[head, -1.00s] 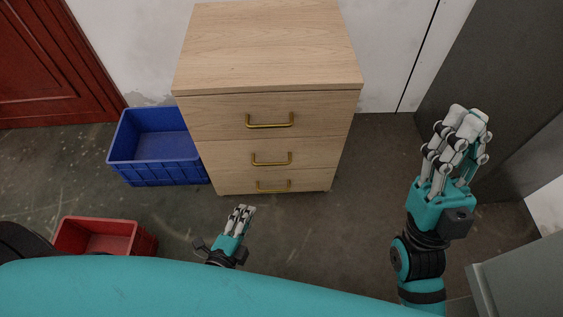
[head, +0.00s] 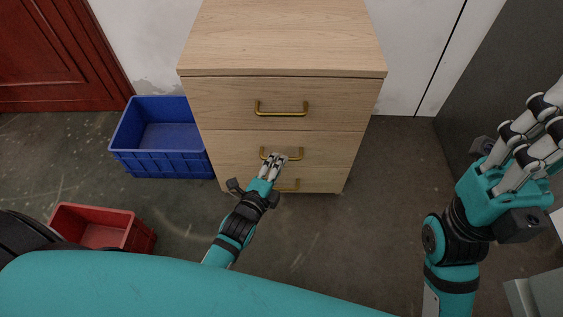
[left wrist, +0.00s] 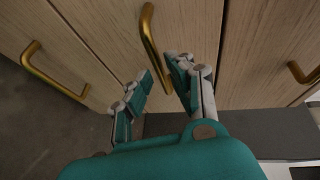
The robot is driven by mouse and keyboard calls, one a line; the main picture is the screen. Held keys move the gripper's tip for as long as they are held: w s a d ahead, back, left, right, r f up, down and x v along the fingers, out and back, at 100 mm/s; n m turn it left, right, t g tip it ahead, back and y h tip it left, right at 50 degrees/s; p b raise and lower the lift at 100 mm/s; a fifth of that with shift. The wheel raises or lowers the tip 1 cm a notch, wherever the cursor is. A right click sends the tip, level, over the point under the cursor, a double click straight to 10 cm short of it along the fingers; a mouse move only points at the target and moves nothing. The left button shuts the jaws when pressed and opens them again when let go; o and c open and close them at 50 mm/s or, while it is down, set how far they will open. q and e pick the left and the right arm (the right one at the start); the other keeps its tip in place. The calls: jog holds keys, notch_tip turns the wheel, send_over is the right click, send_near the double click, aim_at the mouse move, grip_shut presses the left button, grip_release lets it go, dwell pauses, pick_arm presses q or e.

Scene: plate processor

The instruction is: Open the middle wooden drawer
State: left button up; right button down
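The wooden cabinet (head: 280,35) has three closed drawers, each with a gold handle. The middle drawer (head: 225,146) has its handle (head: 295,157) partly behind my left fingers. My left gripper (head: 273,161) is in front of this handle. In the left wrist view, my left gripper (left wrist: 157,78) is open, its fingers apart, with the middle handle (left wrist: 149,38) ahead of the gap between them. I cannot tell whether they touch it. My right gripper (head: 546,115) is raised at the right, away from the cabinet; its opening is unclear.
A blue crate (head: 160,163) stands on the floor left of the cabinet. A red crate (head: 125,232) is nearer, at lower left. The top handle (head: 282,113) is above the middle one. A dark grey cabinet (head: 500,65) stands at right. The floor before the drawers is clear.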

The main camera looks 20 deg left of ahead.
pick_arm(q)
jog(key=shift+b+x, duration=0.4)
jog(key=shift+x, duration=1.1)
jog(key=shift+c, duration=0.3)
grip_shut()
